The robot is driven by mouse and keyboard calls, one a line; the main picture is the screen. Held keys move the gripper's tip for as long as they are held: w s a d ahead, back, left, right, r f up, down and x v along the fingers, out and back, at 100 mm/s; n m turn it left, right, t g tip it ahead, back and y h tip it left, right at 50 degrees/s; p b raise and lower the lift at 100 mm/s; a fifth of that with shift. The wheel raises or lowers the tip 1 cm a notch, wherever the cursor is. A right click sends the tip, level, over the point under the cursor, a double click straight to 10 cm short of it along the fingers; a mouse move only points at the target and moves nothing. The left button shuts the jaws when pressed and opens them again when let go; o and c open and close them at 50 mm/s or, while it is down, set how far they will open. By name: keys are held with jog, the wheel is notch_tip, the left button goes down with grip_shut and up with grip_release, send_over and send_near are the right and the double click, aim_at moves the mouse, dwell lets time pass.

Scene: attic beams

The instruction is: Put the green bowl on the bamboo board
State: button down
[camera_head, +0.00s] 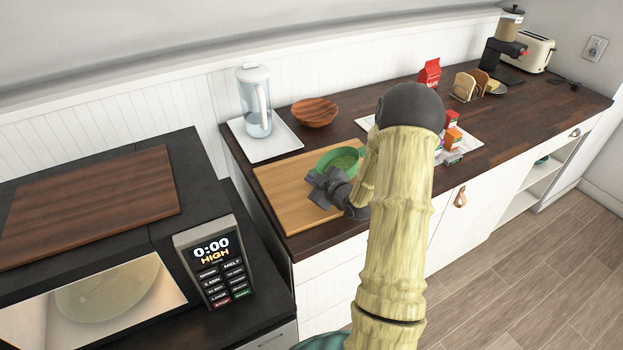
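The green bowl (341,157) is over the right part of the bamboo board (284,184), at the near left end of the dark wooden counter. My gripper (324,185) is at the bowl's near left side and overlaps its rim in this view. My arm hides the bowl's right side and the right edge of the board. I cannot tell whether the bowl rests on the board or is held just above it. The fingers are dark and partly hidden, so I cannot tell whether they are shut on the rim.
A glass pitcher (256,105) stands on a white tray (282,142) behind the board, beside a wooden bowl (314,112). A microwave (206,262) stands at left. Small boxes (452,138) and a red bag (429,73) are to the right. The board's left part is clear.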

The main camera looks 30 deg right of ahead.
jog(key=shift+d+f, duration=0.1)
jog(key=shift+f, duration=0.15)
jog(key=c, duration=2.2)
grip_release()
jog(key=shift+s+a+r, duration=0.2)
jog(key=shift+a+r, duration=0.1)
jog(key=shift+r, duration=0.1)
jog(key=c, duration=1.5)
grip_release()
jog(key=shift+w+d, duration=0.1)
jog(key=shift+w, duration=0.05)
jog(key=o, duration=0.5)
jog(key=shift+r, duration=0.1)
jog(key=b+v, duration=0.1)
jog(key=v, duration=1.1)
jog(key=shift+b, duration=0.4)
